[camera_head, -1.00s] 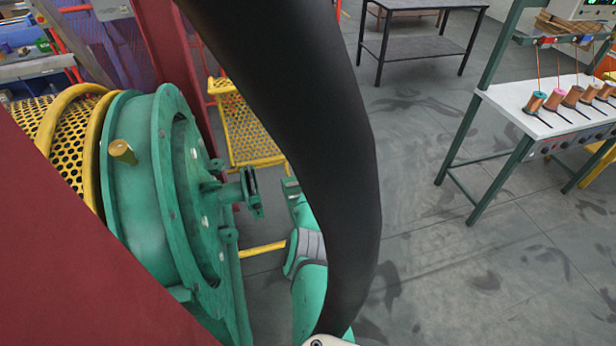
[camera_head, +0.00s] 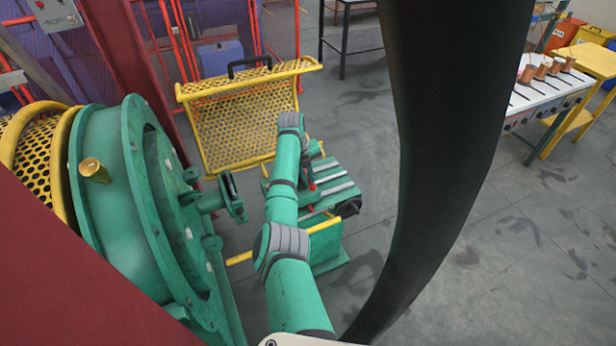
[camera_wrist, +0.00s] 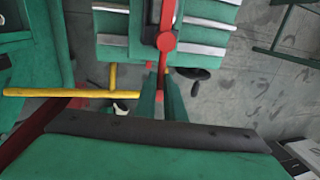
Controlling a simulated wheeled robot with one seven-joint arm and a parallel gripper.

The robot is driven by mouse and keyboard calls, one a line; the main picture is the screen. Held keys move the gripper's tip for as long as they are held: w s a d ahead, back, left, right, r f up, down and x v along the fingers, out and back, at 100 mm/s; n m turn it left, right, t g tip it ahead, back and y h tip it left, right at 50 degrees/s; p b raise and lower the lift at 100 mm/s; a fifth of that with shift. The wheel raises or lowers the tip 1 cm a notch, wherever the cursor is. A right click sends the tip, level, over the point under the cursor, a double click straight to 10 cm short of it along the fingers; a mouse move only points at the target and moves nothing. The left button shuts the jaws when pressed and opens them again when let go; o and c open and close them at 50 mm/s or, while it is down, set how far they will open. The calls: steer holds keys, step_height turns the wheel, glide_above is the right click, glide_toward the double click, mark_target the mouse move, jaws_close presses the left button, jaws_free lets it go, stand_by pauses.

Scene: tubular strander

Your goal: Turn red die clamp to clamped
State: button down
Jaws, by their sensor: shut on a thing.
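The red die clamp (camera_wrist: 166,42) shows in the wrist view as a red lever with a round pivot, set between green blocks with pale metal bars. My gripper (camera_wrist: 161,88) is shut on the lever's lower end, with a green finger on each side. In the head view, part of the red clamp (camera_head: 311,180) shows on the green die block (camera_head: 340,178), beside my green arm. My arm hides the gripper and part of the block there. The clamp's exact angle against its clamped position cannot be told.
A large green wheel housing (camera_head: 130,200) with a protruding shaft stands left of my arm. A yellow perforated guard (camera_head: 235,120) stands behind. A yellow bar (camera_wrist: 60,92) and a black knob (camera_wrist: 193,74) are near the block. Open floor lies to the right.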

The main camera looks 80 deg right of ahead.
steer(key=shift+w, duration=0.2)
steer(key=c, duration=2)
jaws_free()
steer(key=shift+o, duration=0.8)
steer(key=shift+s, duration=0.25)
steer(key=v, duration=1.1)
steer(key=shift+f, duration=0.1)
